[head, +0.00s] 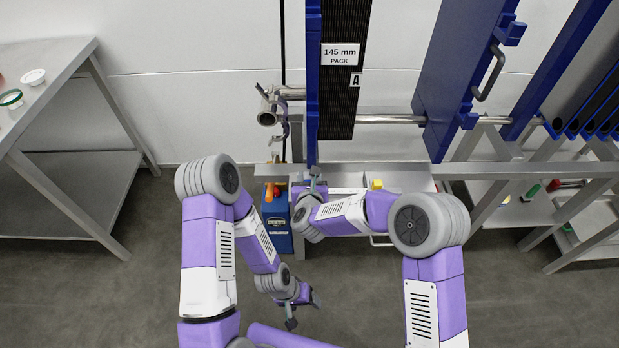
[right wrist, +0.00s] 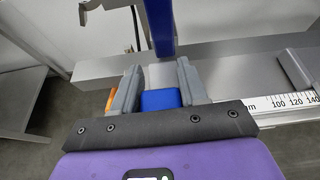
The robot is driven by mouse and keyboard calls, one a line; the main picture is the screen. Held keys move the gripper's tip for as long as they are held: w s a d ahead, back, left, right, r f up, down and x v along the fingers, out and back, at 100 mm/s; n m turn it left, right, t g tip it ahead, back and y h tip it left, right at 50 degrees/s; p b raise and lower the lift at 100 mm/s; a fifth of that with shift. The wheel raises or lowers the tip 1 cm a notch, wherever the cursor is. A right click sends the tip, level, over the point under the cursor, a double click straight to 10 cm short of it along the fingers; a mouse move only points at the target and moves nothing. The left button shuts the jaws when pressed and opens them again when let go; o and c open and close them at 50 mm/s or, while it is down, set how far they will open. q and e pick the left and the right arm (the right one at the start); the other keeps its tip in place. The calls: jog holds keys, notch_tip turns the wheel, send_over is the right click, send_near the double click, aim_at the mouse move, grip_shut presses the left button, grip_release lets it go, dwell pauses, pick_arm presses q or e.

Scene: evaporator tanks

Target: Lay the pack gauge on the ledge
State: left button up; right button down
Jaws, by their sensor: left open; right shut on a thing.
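The pack gauge shows in the right wrist view as a white mm scale (right wrist: 285,104) running right from behind my gripper, with a blue grip (right wrist: 160,99) that appears to belong to it. My right gripper (right wrist: 150,88) is shut on the blue grip. In the head view the right gripper (head: 315,182) is below the tall dark plate pack and hides much of the gauge. A grey metal ledge (right wrist: 232,66) runs beyond the fingers; whether the gauge touches it I cannot tell. My left gripper (head: 298,308) is open and empty, low over the floor.
The plate pack (head: 345,100) bears a 145 mm label (head: 340,54). A blue container (head: 277,222) with an orange top stands below the ledge. A blue end plate (head: 462,75) hangs on a rail to the right. A metal table (head: 45,80) stands at left.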

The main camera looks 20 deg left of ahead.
jog(key=c, duration=0.5)
grip_release()
jog(key=shift+s, duration=0.1)
jog(key=p+v, duration=0.2)
jog(key=v, duration=0.5)
jog(key=s+d+f+n+g+p, duration=0.2)
jog(key=s+d+f+n+g, duration=0.1)
jog(key=d+f+n, duration=0.4)
jog(key=s+d+f+n+g+p, duration=0.2)
jog(key=s+d+f+n+g, duration=0.15)
jog(key=d+n, duration=0.5)
jog(key=s+d+f+n+g+p, duration=0.1)
jog(key=s+d+n+g, duration=0.1)
jog(key=s+n, duration=0.2)
jog(key=s+d+f+n+g+p, duration=0.1)
jog(key=s+d+f+n+g, duration=0.1)
jog(key=s+n, duration=0.3)
jog(key=s+d+f+n+g+p, duration=0.1)
jog(key=s+d+n+g, duration=0.1)
jog(key=s+d+n, duration=0.2)
jog(key=shift+s+f+n, duration=0.2)
jog(key=shift+s+n, duration=0.15)
jog(key=shift+s, duration=0.3)
jog(key=shift+s+f+n, duration=0.2)
jog(key=shift+s+n, duration=0.1)
jog(key=shift+s, duration=0.4)
